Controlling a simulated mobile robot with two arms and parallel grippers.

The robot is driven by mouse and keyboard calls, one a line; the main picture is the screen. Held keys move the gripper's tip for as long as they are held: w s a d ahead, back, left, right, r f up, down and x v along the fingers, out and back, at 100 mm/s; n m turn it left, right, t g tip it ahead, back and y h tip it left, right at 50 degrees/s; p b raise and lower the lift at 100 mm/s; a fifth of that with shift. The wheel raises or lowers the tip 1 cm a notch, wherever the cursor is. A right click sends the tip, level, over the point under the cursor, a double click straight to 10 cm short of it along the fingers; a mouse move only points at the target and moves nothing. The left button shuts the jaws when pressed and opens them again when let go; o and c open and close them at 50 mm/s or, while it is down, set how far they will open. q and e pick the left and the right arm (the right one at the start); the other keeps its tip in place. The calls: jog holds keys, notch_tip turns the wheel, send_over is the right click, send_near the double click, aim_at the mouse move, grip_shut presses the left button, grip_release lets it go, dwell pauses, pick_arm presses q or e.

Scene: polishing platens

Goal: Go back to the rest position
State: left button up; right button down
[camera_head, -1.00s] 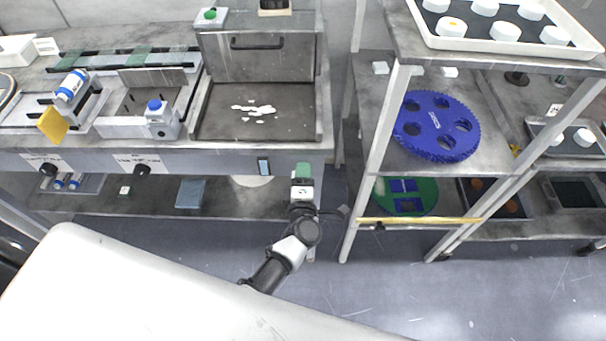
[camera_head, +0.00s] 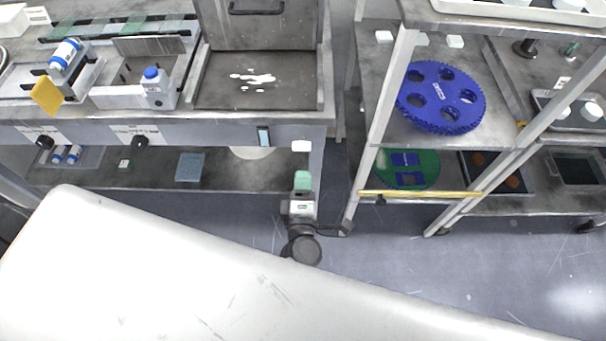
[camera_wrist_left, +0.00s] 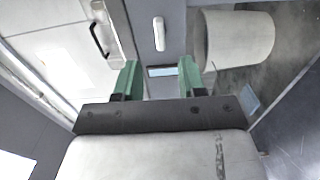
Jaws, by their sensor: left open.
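My left gripper (camera_head: 302,181) is low in front of the bench in the head view, near the bench's right end. Its green fingers also show in the left wrist view (camera_wrist_left: 160,80). They stand apart with nothing between them. A narrow blue-framed window (camera_wrist_left: 160,71) on the bench front appears beyond the gap. My right gripper is in neither view.
The steel bench (camera_head: 215,124) stands ahead with a white bottle (camera_head: 153,92) and yellow plate (camera_head: 46,96) on it. To the right, a rack holds a blue toothed disc (camera_head: 440,98) above a green disc (camera_head: 409,176). Floor (camera_head: 420,262) is clear below the rack.

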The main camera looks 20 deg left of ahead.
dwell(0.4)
pick_arm(q)
jog(key=s+f+m+g+h, duration=0.25)
jog(key=s+f+m, duration=0.25)
jog(key=f, duration=0.4)
jog(key=s+f+m+g+h, duration=0.2)
jog(key=s+f+m+g, duration=0.15)
jog(key=f+m, duration=0.35)
jog(key=s+f+m+g+h, duration=0.25)
jog(key=s+f+m, duration=0.2)
jog(key=f, duration=0.55)
jog(key=s+a+f+m+g+y, duration=0.1)
jog(key=s+a+f+m+g, duration=0.2)
jog(key=s, duration=0.7)
jog(key=s+a+f+m+g+y, duration=0.1)
jog(key=s+a+f+m+g, duration=0.3)
jog(key=s+a+f, duration=0.4)
jog(key=s+a+g, duration=0.1)
jog(key=s, duration=0.2)
jog(key=shift+s, duration=0.15)
